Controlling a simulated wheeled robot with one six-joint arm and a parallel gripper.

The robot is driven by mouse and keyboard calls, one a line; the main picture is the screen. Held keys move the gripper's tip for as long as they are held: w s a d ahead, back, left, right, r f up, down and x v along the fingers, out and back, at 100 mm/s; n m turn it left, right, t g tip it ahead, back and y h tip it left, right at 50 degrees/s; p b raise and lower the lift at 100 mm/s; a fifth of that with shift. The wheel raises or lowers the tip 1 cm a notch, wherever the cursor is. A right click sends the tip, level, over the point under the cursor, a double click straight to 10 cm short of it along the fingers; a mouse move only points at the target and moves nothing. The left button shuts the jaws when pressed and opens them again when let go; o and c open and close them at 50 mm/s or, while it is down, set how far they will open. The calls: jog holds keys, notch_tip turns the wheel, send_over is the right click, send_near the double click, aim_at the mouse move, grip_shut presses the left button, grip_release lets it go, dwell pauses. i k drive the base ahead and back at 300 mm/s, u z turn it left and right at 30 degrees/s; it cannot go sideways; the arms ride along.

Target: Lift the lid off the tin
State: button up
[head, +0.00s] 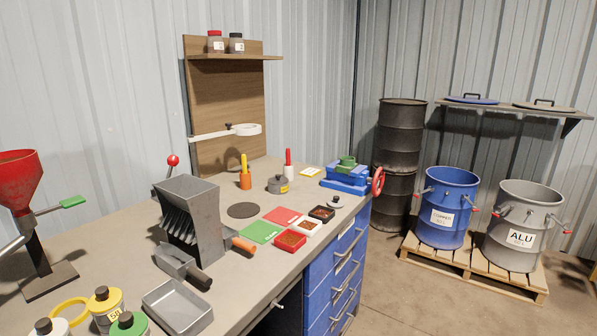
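My gripper is not in view.
The bench (120,228) also holds a red funnel stand (18,180), a grey slotted box (190,217), coloured mats, small trays, a blue vise (345,178) and an orange holder (245,181). A dark round pad (243,210) lies bare left of the mats.

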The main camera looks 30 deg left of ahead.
aim_at(277, 179)
jog(key=i, duration=2.7)
jog(key=u, duration=2.9)
jog(key=i, duration=0.5)
